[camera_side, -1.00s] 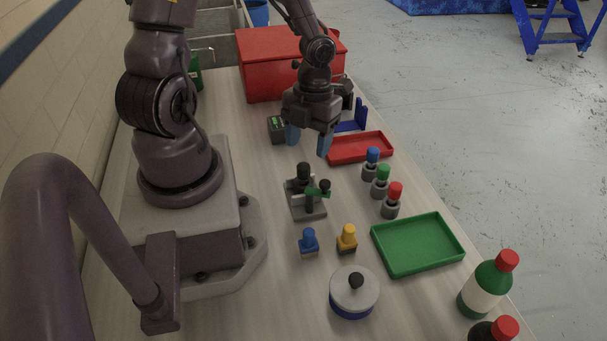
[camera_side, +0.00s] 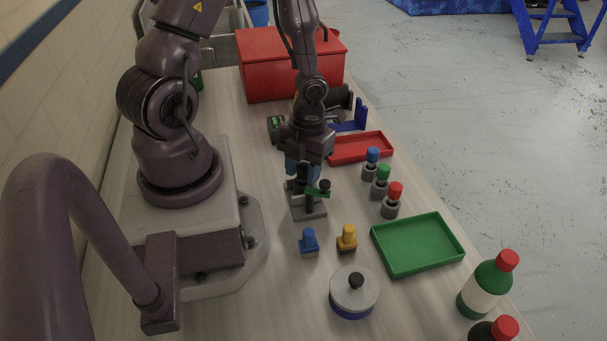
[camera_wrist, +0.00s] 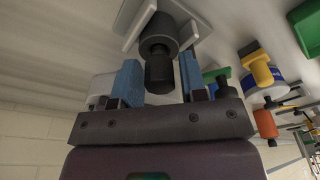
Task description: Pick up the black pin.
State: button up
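The black pin (camera_wrist: 159,72) stands in a grey fixture (camera_side: 309,211), which also has a green piece (camera_side: 318,193) and a second black knob (camera_side: 325,185). In the wrist view the pin sits between the two blue fingers, with a narrow gap on each side. In the side view my gripper (camera_side: 303,174) is low over the fixture's far end and largely hides the pin. My gripper is open around the pin's upper part.
A blue-topped peg (camera_side: 309,240) and a yellow-topped peg (camera_side: 347,237) stand in front of the fixture. Blue, green and red pegs (camera_side: 391,199) line its right. A red tray (camera_side: 361,149), a green tray (camera_side: 418,246) and a lidded pot (camera_side: 354,295) are nearby.

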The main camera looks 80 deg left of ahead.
grip_shut()
jog(key=shift+r, duration=0.15)
